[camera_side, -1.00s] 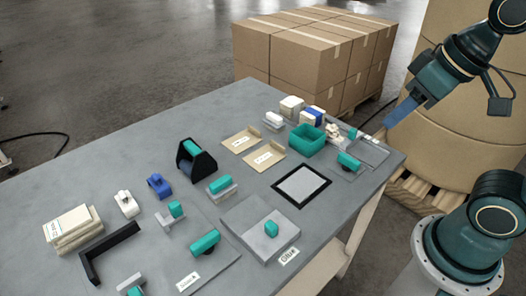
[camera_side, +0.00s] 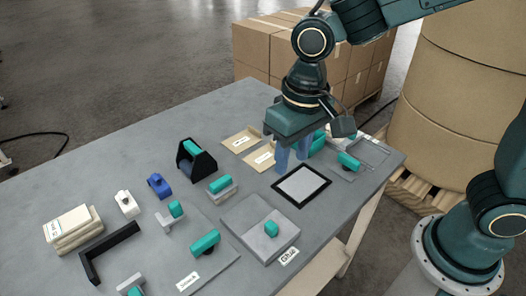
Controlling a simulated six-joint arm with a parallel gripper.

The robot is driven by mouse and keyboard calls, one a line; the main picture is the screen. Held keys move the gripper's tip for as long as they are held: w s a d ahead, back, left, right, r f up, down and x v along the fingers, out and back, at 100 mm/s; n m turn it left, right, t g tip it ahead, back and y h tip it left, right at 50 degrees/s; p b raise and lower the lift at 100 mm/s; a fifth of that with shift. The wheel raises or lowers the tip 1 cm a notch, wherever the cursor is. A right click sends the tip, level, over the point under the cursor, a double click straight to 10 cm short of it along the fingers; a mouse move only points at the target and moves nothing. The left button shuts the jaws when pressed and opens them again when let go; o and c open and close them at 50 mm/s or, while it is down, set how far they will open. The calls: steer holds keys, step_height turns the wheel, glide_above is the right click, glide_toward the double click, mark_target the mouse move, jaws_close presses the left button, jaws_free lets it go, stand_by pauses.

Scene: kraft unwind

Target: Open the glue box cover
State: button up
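The glue box (camera_side: 247,240) is a low grey box near the front edge of the table, with a small white label (camera_side: 289,257) at its front corner. Its flat light grey cover (camera_side: 262,215) lies on top and carries a teal knob (camera_side: 271,228). The cover looks closed. My gripper (camera_side: 291,162) points down above the table, behind and slightly right of the glue box, near the black-framed pad. Its two blue fingers look apart with nothing between them. It is clear of the knob.
A black-framed pad (camera_side: 302,184) lies behind the glue box. A black roller stand (camera_side: 195,160), cardboard trays (camera_side: 242,139) and a teal-handled block (camera_side: 205,242) surround it. My gripper partly hides the teal bin (camera_side: 318,143). The table's far left is bare.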

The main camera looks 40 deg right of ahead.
glide_above(271, 224)
step_height(271, 224, down, 3)
steer(key=shift+a+f+g, duration=0.1)
steer(key=shift+f+g, duration=0.1)
steer(key=shift+g, duration=0.1)
steer(key=shift+f, duration=0.1)
steer(key=shift+f, duration=6.8)
steer(key=shift+c, duration=0.2)
jaws_close()
